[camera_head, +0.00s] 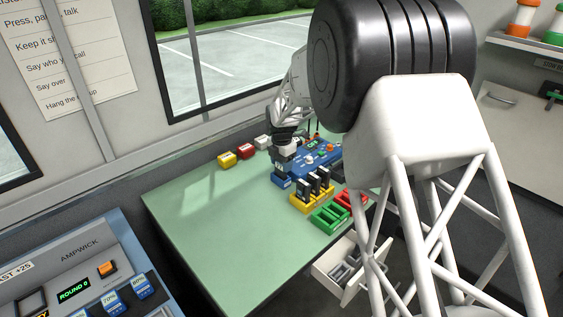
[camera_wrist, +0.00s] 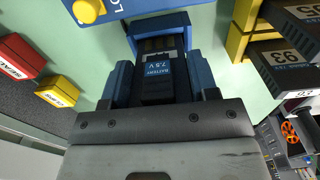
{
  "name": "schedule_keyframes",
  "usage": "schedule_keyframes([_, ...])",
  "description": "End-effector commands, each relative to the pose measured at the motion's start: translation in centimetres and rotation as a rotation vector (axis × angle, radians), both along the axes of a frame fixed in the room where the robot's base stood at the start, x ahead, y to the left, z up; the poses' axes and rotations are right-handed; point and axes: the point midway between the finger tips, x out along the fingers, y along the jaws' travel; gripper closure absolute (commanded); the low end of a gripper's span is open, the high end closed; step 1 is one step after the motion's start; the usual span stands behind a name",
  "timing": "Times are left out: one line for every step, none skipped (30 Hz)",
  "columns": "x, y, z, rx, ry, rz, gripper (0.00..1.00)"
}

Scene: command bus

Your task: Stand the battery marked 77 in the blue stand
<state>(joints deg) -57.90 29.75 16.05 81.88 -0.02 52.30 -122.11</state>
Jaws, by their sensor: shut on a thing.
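My gripper (camera_head: 286,153) is shut on a dark battery (camera_wrist: 164,78), directly above the blue stand (camera_head: 281,182). In the wrist view, the battery's blue label reads "BATTERY 7.5 V"; no number shows on its visible face. The battery sits between my two fingers, with the blue stand's frame (camera_wrist: 158,20) around its far end. It appears lined up with the stand and at least partly inside it, but I cannot tell whether it rests on the bottom.
A yellow stand (camera_head: 300,205) holds several batteries; 93 (camera_wrist: 284,58) and 95 (camera_wrist: 300,30) show close by. Green (camera_head: 327,218) and red stands are nearer the drawer. A blue console (camera_head: 318,157) stands behind. Yellow and red blocks lie left. The green table's left side is clear.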

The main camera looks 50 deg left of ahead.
Motion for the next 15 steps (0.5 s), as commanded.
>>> schedule_keyframes([0.00,0.01,-0.08,0.000,0.000,0.000,0.72])
schedule_keyframes([0.00,0.01,-0.13,0.000,0.000,0.000,0.72])
schedule_keyframes([0.00,0.01,-0.21,0.000,0.000,0.000,0.72])
schedule_keyframes([0.01,0.01,-0.25,0.000,0.000,0.000,0.72])
schedule_keyframes([0.01,0.01,-0.30,0.000,0.000,0.000,0.72])
schedule_keyframes([0.01,0.01,-0.37,0.000,0.000,0.000,0.72])
schedule_keyframes([0.01,0.01,-0.43,0.000,0.000,0.000,0.72])
schedule_keyframes([0.01,0.01,-0.48,0.000,0.000,0.000,0.72])
schedule_keyframes([0.01,0.01,-0.55,0.000,0.000,0.000,0.72])
schedule_keyframes([0.01,0.02,-0.60,0.000,0.000,0.000,0.72])
schedule_keyframes([0.01,0.02,-0.65,0.000,0.000,0.000,0.72])
schedule_keyframes([0.01,0.01,-0.72,0.000,0.000,0.000,0.72])
schedule_keyframes([0.01,0.02,-0.78,0.000,0.000,0.000,0.72])
schedule_keyframes([0.01,0.02,-0.83,0.000,0.000,0.000,0.72])
schedule_keyframes([0.01,0.02,-0.90,0.000,0.000,0.000,0.72])
